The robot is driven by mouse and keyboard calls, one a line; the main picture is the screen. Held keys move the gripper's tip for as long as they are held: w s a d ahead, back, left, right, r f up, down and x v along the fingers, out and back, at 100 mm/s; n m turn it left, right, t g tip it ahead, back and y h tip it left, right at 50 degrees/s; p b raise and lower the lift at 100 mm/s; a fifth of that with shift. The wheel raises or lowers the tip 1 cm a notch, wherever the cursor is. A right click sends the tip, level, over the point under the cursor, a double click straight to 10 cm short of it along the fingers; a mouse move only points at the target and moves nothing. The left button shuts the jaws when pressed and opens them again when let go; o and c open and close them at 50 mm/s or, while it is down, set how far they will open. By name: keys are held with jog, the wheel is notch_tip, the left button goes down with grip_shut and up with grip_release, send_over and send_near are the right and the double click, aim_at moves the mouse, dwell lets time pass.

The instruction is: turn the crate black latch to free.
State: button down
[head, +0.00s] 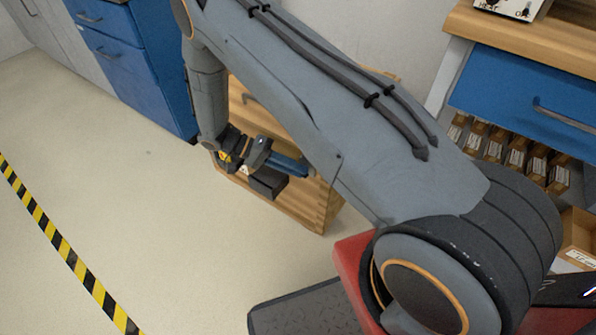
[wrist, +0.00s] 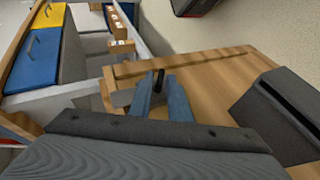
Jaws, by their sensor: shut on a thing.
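The wooden crate (head: 318,205) stands on the floor beyond my arm, partly hidden by it. Its wooden face and a raised edge strip fill the middle of the wrist view (wrist: 215,68). The black latch (wrist: 158,78) is a small dark upright piece on that face, between the blue fingertips of my gripper (wrist: 160,98). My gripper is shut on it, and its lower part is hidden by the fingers. In the head view my gripper (head: 303,168) reaches the crate's side, and the latch cannot be made out there.
Blue drawers (head: 135,60) stand behind on the left. A wooden-topped bench (head: 530,45) with a blue drawer and small boxes is at right. A dark grey block (wrist: 285,112) lies right of the fingers. Open floor with striped tape (head: 60,245) is at left.

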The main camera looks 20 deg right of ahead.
jog(key=shift+w+f+b, duration=0.15)
jog(key=shift+b, duration=0.35)
dwell(1.1)
jog(key=c, duration=1.9)
grip_release()
jog(key=shift+o, duration=0.2)
jog(key=shift+h, duration=0.3)
jog(key=v, duration=0.7)
jog(key=shift+w+a, duration=0.25)
